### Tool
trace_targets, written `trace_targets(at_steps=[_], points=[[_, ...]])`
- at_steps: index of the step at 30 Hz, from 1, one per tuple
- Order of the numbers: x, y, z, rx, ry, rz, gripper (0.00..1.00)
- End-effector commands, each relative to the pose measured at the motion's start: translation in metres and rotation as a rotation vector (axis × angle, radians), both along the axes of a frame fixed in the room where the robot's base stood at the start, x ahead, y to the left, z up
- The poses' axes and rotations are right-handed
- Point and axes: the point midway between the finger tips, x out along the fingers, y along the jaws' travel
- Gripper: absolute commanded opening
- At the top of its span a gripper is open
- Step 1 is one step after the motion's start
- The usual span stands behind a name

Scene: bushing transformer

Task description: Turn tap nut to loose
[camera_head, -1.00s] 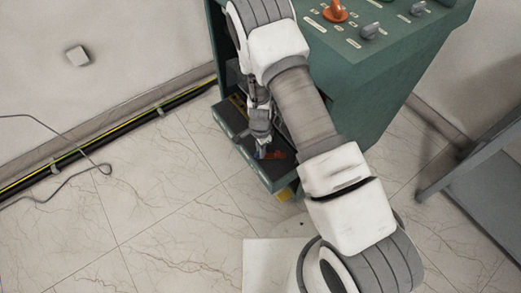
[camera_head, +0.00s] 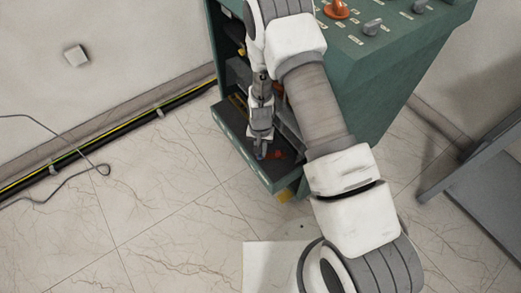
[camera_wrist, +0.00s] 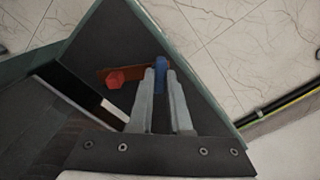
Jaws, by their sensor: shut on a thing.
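My gripper (camera_wrist: 160,72) is shut on a blue piece (camera_wrist: 160,62), which shows between and just past the fingertips in the wrist view. A red nut-like piece (camera_wrist: 115,79) sits to the left of the fingers on a brown strip, apart from them. I cannot tell which of the two is the tap nut. In the head view my gripper (camera_head: 260,152) reaches down into the low, dark-floored ledge of the green cabinet (camera_head: 375,85). The red piece (camera_head: 277,154) is just right of the fingers there. The blue piece is too small to make out in that view.
The ledge has a raised green rim (camera_wrist: 205,85) around the fingers. A dark box-like part with a pale edge (camera_wrist: 112,110) stands left of my gripper. Knobs (camera_head: 372,27) sit on the cabinet's top. A grey table (camera_head: 490,170) stands at the right. Marble floor at left is mostly clear.

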Motion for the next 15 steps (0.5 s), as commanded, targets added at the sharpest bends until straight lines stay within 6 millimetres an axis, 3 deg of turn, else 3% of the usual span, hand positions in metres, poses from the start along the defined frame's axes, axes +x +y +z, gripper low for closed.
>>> trace_targets(at_steps=[15], points=[[0.0005,-0.0002,0.0004,0.0,-0.001,0.197,0.0]])
